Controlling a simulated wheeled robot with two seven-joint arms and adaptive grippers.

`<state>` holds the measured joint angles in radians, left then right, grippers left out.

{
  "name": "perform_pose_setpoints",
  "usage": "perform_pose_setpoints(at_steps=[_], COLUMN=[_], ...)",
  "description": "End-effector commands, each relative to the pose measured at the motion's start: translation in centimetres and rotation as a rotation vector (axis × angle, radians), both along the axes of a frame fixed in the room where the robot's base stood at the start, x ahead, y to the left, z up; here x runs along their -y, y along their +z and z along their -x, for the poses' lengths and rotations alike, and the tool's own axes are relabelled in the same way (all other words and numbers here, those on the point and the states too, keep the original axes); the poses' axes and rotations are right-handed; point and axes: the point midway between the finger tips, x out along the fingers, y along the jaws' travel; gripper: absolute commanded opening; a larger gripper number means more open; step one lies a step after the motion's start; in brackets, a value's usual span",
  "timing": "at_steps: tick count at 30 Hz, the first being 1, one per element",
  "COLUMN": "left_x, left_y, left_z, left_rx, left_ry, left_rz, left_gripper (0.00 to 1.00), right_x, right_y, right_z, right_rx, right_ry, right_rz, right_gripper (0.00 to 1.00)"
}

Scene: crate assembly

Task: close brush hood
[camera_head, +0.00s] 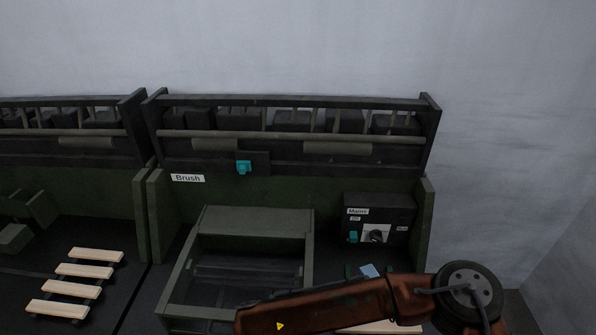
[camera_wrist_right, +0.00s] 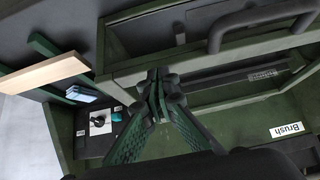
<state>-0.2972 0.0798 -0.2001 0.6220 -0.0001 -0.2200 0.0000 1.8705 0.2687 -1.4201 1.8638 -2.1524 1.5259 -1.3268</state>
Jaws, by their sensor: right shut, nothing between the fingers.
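The brush hood (camera_head: 255,220) is a dark green frame around a dark, see-through-looking middle, at the brush station in the head view. Its position between open and shut is hard to tell. In the right wrist view the green hood frame (camera_wrist_right: 130,68) and a dark bar handle (camera_wrist_right: 240,22) show at the top. My right gripper (camera_wrist_right: 160,88) is shut and empty, its tips close to the frame's edge and left of the handle; contact cannot be told. The head view shows my right arm across the lower right, with its gripper unseen. My left gripper is not in view.
A white Brush label (camera_head: 188,178) and a teal switch (camera_head: 244,167) are on the station's back. A dark control box (camera_head: 380,222) with a knob stands at its right. Pale wooden slats (camera_head: 84,270) lie at left. A wooden slat (camera_wrist_right: 42,72) also shows in the wrist view.

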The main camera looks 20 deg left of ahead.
Motion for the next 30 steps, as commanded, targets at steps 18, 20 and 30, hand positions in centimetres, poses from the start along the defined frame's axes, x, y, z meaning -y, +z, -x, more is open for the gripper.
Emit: perform_pose_setpoints(at_steps=[18, 20, 30], left_x=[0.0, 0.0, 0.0], left_y=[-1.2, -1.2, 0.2], left_z=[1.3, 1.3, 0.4], left_rx=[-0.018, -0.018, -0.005], left_ry=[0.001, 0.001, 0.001], left_rz=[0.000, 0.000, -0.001], left_gripper=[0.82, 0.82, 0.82], right_x=[-0.1, -0.1, -0.1], right_y=[-2.7, -2.8, 0.7], right_z=[0.4, 0.4, 0.5], right_rx=[-0.010, -0.010, 0.003], right_ry=[0.006, 0.006, 0.005], right_rz=[0.005, 0.005, -0.002], right_gripper=[0.00, 0.00, 0.00])
